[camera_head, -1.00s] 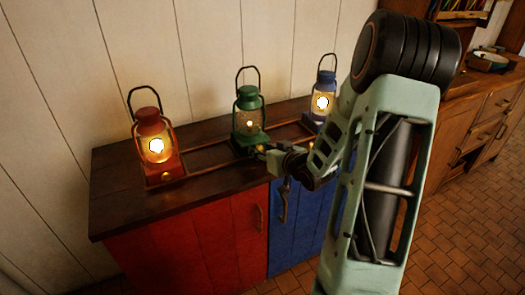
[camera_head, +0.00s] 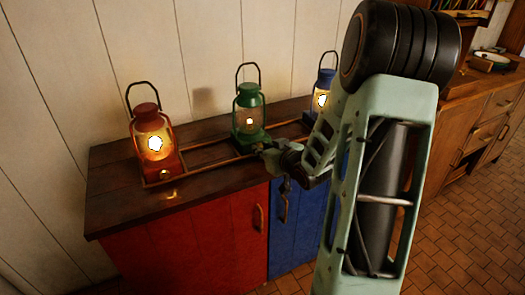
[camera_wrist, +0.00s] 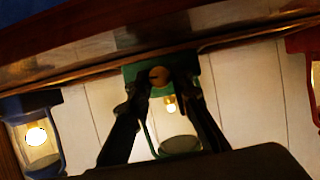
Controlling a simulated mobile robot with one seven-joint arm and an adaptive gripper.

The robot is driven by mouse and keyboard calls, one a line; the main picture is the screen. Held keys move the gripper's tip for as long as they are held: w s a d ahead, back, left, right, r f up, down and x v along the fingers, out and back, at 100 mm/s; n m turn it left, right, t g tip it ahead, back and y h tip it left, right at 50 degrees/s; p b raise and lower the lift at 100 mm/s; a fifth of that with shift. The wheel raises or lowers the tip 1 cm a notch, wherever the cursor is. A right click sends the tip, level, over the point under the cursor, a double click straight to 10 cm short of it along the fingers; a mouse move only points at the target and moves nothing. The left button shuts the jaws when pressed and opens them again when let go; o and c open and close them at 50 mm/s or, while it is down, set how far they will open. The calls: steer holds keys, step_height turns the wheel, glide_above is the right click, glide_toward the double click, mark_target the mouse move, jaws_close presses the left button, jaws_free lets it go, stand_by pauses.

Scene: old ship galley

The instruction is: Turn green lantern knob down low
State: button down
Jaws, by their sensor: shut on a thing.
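The green lantern (camera_head: 249,97) stands between the other two on the wooden cabinet top. A small, dim flame shows in its glass. In the wrist view it appears upside down, with its green base (camera_wrist: 134,72) at the top and its brass round knob (camera_wrist: 159,76) between my fingers. My gripper (camera_head: 259,148) reaches the front of the lantern's base from the right, and in the wrist view my gripper (camera_wrist: 160,82) is shut on the knob. In the head view the knob is hidden by my gripper.
A lit red lantern (camera_head: 146,118) stands to the left and a lit blue lantern (camera_head: 325,77) to the right, partly behind my arm. A low rail (camera_head: 208,162) runs along the cabinet top (camera_head: 120,200). Red and blue doors are below.

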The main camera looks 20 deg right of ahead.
steer(key=c, duration=1.7)
jaws_free()
steer(key=shift+c, duration=0.2)
steer(key=shift+s, duration=0.1)
steer(key=v, duration=1.2)
